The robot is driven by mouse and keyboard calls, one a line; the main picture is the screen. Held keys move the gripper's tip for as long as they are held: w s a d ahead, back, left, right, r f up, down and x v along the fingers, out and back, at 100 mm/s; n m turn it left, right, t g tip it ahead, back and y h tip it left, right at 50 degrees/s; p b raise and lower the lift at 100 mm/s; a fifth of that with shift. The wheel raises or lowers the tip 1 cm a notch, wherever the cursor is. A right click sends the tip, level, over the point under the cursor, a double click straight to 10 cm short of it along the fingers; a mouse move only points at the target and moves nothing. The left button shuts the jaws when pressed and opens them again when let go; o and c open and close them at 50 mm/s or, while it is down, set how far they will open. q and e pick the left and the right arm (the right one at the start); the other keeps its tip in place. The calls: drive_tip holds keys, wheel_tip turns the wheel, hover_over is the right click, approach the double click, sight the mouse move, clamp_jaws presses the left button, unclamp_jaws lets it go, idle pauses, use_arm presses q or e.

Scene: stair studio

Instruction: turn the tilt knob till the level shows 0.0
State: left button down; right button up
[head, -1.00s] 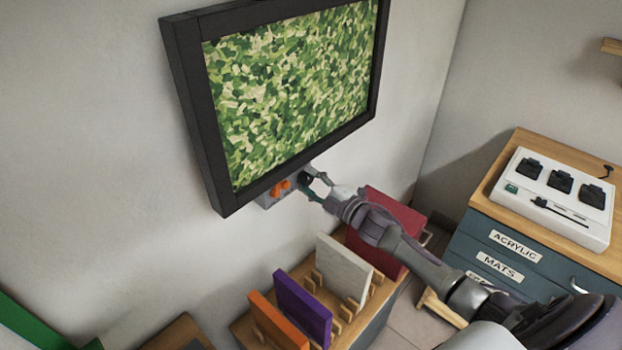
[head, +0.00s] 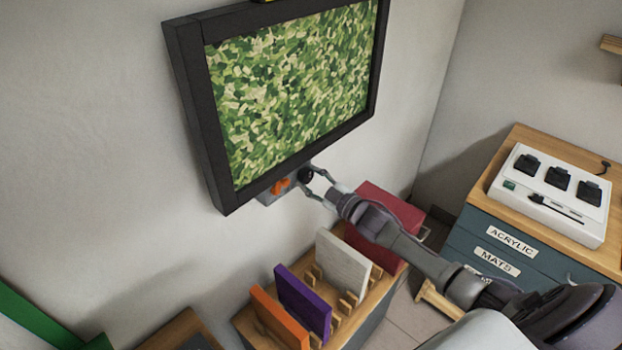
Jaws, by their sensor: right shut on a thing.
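A framed picture (head: 290,95) with a green mottled pattern and a dark frame hangs on the wall, looking tilted in my view. Below its lower edge is a small grey box (head: 266,199) with an orange knob (head: 281,185) and a dark round knob (head: 305,174) beside it. My right gripper (head: 308,178) reaches in from the lower right and is shut on the dark knob, a finger on each side. A sliver of a yellow thing (head: 263,1), perhaps the level, shows on top of the frame; no reading is visible. My left gripper is not in view.
Below stands a wooden rack (head: 249,328) with orange, purple, pale and red boards. At the right, a drawer cabinet (head: 470,226) labelled ACRYLIC and MATS carries a white charger tray (head: 524,206). The wall left of the picture is bare.

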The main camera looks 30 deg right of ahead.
drive_tip(key=shift+f, duration=0.1)
drive_tip(key=o, duration=1.1)
drive_tip(key=shift+o, duration=0.2)
drive_tip(key=shift+s, duration=0.1)
drive_tip(key=v, duration=1.2)
